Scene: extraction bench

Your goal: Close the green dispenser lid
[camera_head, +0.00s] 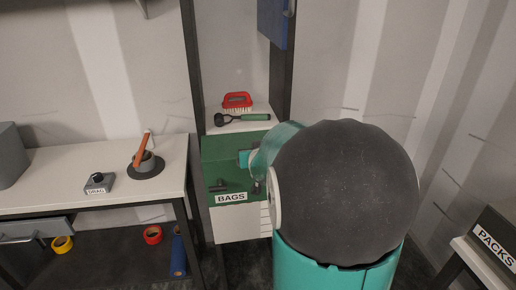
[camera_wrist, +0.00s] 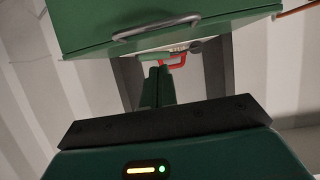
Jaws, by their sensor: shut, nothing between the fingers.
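The green dispenser, labelled BAGS (camera_head: 231,197), stands in the middle of the head view with a pale front below the label. Its green lid (camera_head: 222,150) shows above the label, partly covered by my arm at the right. In the wrist view a green panel with a curved grey handle, apparently the lid (camera_wrist: 85,27), fills the top of the picture. I cannot tell its exact angle. My gripper (camera_wrist: 163,75) is shut and empty, its fingers pointing up below the handle in the wrist view. Whether it touches the lid cannot be told.
A red brush (camera_head: 237,100) and a green-handled tool (camera_head: 255,117) lie on the shelf behind the dispenser. A PACKS box (camera_head: 495,245) is at right.

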